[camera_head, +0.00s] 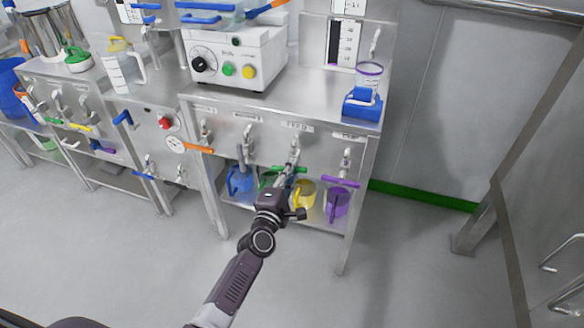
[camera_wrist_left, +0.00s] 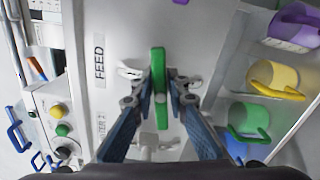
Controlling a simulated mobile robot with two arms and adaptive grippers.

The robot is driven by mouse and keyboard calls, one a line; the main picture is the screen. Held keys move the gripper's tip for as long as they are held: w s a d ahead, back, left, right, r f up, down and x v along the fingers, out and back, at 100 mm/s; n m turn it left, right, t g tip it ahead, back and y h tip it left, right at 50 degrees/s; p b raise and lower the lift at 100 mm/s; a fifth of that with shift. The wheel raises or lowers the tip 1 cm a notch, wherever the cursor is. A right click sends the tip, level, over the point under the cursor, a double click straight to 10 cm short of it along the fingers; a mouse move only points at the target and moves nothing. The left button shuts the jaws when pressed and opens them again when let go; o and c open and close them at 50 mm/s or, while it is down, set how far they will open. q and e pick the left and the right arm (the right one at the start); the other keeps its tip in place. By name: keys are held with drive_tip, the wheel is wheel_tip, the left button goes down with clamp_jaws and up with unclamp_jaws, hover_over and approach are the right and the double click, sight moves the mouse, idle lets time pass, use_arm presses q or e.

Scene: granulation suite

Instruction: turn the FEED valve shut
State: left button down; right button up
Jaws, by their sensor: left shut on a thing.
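The FEED valve has a green bar handle (camera_head: 290,169) on the steel bench front, under a small label. In the head view the handle lies roughly level, crosswise to its tap. My left gripper (camera_head: 283,181) reaches it from below. In the left wrist view the green handle (camera_wrist_left: 158,72) stands between the two fingers of my left gripper (camera_wrist_left: 160,98), which are shut on it. The FEED label (camera_wrist_left: 99,60) is beside it there. The valve body is partly hidden behind the handle and fingers. My right gripper is not in view.
An orange-handled valve (camera_head: 198,149) is left of the FEED valve and a purple-handled one (camera_head: 341,182) is right. Yellow (camera_head: 305,193), purple (camera_head: 338,203) and blue (camera_head: 240,180) jugs stand on the shelf below.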

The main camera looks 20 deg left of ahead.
use_arm(q)
drive_tip(key=shift+f+m, duration=0.1)
drive_tip(key=shift+m, duration=1.3)
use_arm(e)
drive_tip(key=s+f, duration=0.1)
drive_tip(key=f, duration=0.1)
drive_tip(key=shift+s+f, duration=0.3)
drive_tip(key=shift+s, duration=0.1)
use_arm(q)
drive_tip(key=shift+f, duration=0.1)
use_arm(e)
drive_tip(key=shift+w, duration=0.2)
use_arm(q)
drive_tip(key=c, duration=1.9)
unclamp_jaws()
drive_tip(key=s, duration=1.2)
drive_tip(key=shift+a, duration=0.15)
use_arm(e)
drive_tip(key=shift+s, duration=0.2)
use_arm(q)
drive_tip(key=shift+p, duration=0.3)
